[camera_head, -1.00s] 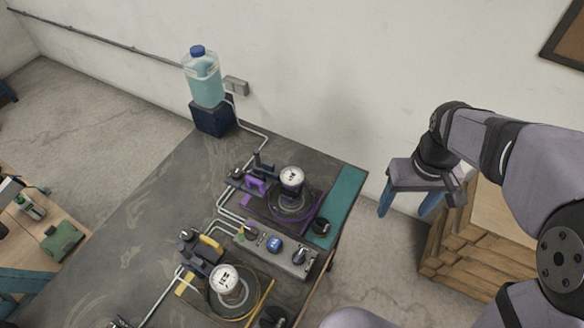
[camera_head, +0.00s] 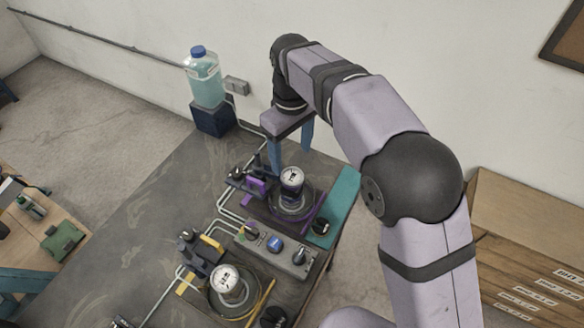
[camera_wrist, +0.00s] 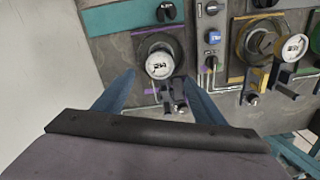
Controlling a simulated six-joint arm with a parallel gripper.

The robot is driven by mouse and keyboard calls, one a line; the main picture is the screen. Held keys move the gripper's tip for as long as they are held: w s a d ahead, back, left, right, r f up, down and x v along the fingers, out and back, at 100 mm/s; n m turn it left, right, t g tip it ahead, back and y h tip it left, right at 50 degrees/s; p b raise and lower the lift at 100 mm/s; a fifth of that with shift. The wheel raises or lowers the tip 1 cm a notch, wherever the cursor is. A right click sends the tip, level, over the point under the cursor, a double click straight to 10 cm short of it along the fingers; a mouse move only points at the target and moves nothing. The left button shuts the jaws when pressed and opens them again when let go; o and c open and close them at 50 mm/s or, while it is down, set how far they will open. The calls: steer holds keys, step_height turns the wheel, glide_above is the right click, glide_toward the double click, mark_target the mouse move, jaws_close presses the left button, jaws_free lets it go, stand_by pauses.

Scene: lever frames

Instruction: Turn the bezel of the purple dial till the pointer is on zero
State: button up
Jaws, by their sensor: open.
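The purple dial (camera_head: 292,178) has a white round face with dark marks and stands on the purple-edged unit at the back of the table. It also shows in the wrist view (camera_wrist: 160,65), upper middle. Its pointer is too small to read. My gripper (camera_head: 291,160) has blue fingers, open and empty, behind and above the purple unit in the head view. In the wrist view the fingers (camera_wrist: 158,92) stand wide apart, with the dial between and beyond them. No finger appears to touch the bezel. A purple clamp part (camera_head: 255,187) sits left of the dial.
A yellow-marked unit with a second dial (camera_head: 226,279) stands nearer the front. A grey control block (camera_head: 275,247) with a blue knob lies between the units. A blue liquid jug (camera_head: 204,79) stands at the back left, with pipes along the table.

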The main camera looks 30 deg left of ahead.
mark_target(292, 176)
steer(key=shift+f+p, duration=1.3)
steer(key=shift+f, duration=2.2)
steer(key=c, duration=1.1)
